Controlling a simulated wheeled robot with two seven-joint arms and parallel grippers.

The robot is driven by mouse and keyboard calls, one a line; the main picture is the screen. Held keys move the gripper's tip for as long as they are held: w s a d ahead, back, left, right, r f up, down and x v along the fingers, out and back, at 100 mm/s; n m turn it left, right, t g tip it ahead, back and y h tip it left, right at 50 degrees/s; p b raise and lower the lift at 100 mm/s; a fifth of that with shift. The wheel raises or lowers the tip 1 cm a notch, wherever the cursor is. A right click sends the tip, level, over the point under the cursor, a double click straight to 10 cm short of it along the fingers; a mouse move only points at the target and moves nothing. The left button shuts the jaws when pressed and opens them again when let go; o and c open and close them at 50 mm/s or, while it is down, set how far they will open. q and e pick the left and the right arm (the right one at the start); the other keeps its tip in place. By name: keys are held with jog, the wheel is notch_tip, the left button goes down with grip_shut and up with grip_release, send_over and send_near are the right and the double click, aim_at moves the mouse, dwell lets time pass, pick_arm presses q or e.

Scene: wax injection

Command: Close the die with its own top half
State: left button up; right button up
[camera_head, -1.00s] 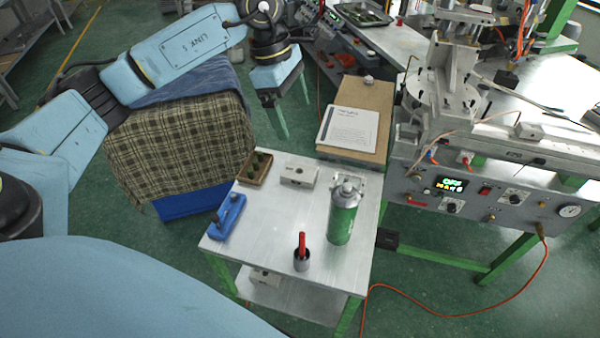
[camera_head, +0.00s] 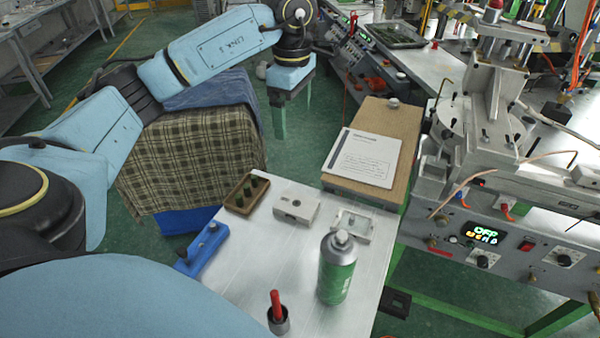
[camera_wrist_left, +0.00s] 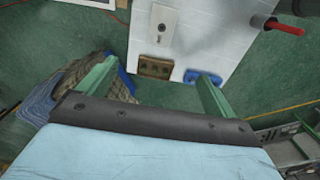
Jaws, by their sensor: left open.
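Two grey metal die halves lie apart on the small steel table (camera_head: 240,285). One is a thicker block (camera_head: 297,207) with a small round hole; it also shows in the left wrist view (camera_wrist_left: 161,20). The other is a lower piece (camera_head: 352,226) to its right, with a recess in its upper face, partly behind the green can. I take the thicker block for the top half, but cannot be sure. My left gripper (camera_head: 293,108) is open and empty, fingers pointing down, beyond the table's far edge and away from both pieces. My right gripper is not in view.
A wooden tray with dark green pieces (camera_head: 247,194), a blue tool (camera_head: 203,249), a green spray can (camera_head: 337,268) and a red-handled tool in a cup (camera_head: 277,310) stand on the table. A board with a paper (camera_head: 362,158) and the injection machine (camera_head: 480,205) are beyond and right.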

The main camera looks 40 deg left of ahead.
pick_arm(q)
notch_tip(320, 180, down, 12)
jog(key=b, duration=1.2)
send_over(296, 203)
jog(key=f, duration=0.7)
jog(key=shift+w+a+f, duration=0.1)
jog(key=shift+a+f, duration=0.2)
jog(key=shift+f, duration=0.75)
jog(key=f, duration=0.5)
jog(key=shift+d, duration=0.35)
jog(key=shift+c, duration=0.7)
jog(key=shift+r, duration=0.1)
jog(key=c, duration=1.2)
